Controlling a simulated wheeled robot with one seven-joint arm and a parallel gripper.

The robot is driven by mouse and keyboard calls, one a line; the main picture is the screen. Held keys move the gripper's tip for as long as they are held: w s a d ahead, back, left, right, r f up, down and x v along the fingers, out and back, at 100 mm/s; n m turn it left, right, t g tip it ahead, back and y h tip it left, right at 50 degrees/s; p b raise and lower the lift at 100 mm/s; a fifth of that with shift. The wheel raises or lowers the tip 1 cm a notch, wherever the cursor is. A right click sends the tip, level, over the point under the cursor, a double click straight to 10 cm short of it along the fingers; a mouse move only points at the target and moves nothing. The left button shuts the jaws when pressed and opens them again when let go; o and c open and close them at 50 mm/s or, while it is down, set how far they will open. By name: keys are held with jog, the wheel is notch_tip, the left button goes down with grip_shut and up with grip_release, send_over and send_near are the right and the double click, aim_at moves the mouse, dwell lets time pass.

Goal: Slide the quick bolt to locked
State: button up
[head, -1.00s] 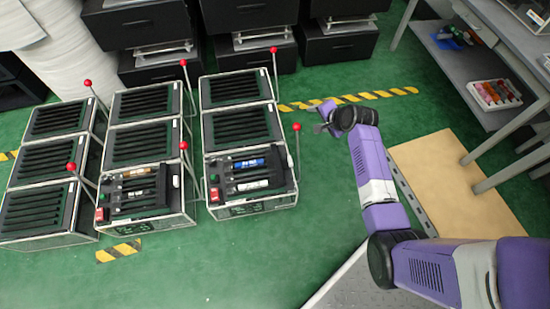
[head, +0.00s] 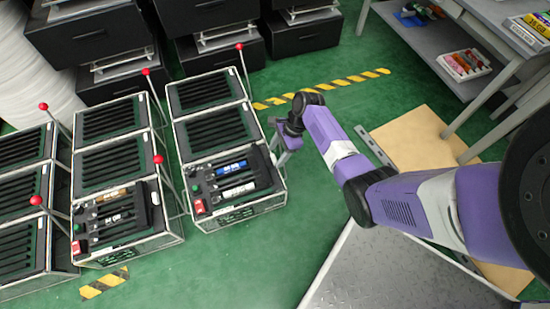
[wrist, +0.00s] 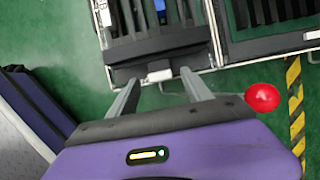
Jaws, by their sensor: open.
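The nearest right-hand case (head: 240,209) has a panel with several bars, a red switch and a green button. A small white tab (wrist: 160,75) shows on the case's edge in the wrist view; I cannot tell whether it is the quick bolt. My gripper (wrist: 160,78) is open, its two fingers either side of that tab, with no clear contact visible. A red ball knob (wrist: 262,97) on a thin rod is right of the fingers.
Other slotted cases with red-knobbed levers (head: 159,160) stand to the left. Black cabinets (head: 95,35) stand at the back. A grey shelf table (head: 455,65) is at the right. Green floor lies in front of the cases.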

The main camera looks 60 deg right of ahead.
jog(key=shift+b+x, duration=0.3)
jog(key=shift+x, duration=0.75)
grip_shut()
dwell(0.7)
